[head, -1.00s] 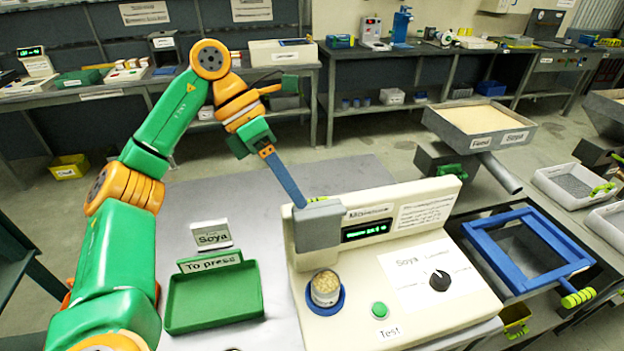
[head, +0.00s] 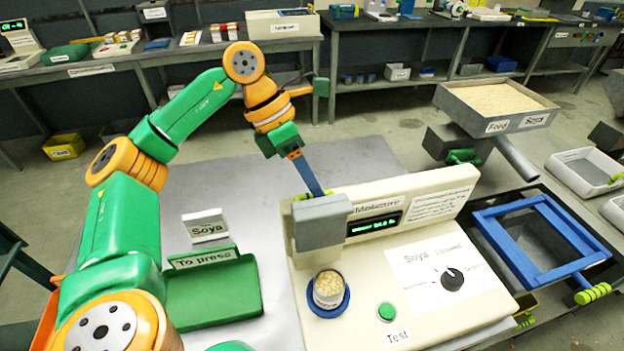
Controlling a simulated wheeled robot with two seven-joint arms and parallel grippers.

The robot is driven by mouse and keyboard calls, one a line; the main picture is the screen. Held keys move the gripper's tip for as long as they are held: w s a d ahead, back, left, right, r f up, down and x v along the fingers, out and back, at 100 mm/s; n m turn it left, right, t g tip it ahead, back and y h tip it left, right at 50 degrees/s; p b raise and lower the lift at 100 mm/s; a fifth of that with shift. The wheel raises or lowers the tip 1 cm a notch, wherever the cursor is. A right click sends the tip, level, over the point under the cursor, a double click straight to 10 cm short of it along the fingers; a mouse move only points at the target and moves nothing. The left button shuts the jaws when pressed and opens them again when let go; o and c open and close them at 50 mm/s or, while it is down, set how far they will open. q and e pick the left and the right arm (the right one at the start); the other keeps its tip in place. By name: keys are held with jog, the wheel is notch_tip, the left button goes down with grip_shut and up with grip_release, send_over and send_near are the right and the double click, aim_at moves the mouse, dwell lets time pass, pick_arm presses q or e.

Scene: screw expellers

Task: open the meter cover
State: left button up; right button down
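The moisture meter (head: 440,235) is a cream box with a sloped front, a lit green display, a black knob and a green test button. Its grey cover (head: 322,224) is a block at the upper left of the meter, above and behind the round cup of soya (head: 328,289), which is visible from above. My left gripper (head: 313,188) reaches down from behind, its long blue fingers ending at the cover's back top edge, near a small green part. The fingertips are partly hidden, and I cannot tell whether they grip anything. My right gripper is not in view.
A green "To press" tray (head: 212,290) and a "Soya" card (head: 205,228) are left of the meter. A blue frame (head: 540,245) with a green handle and a raised feed tray (head: 497,110) are to the right. The grey table behind the meter is clear.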

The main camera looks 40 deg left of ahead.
pick_arm(q)
jog(key=shift+r, duration=0.1)
grip_shut()
dwell(1.2)
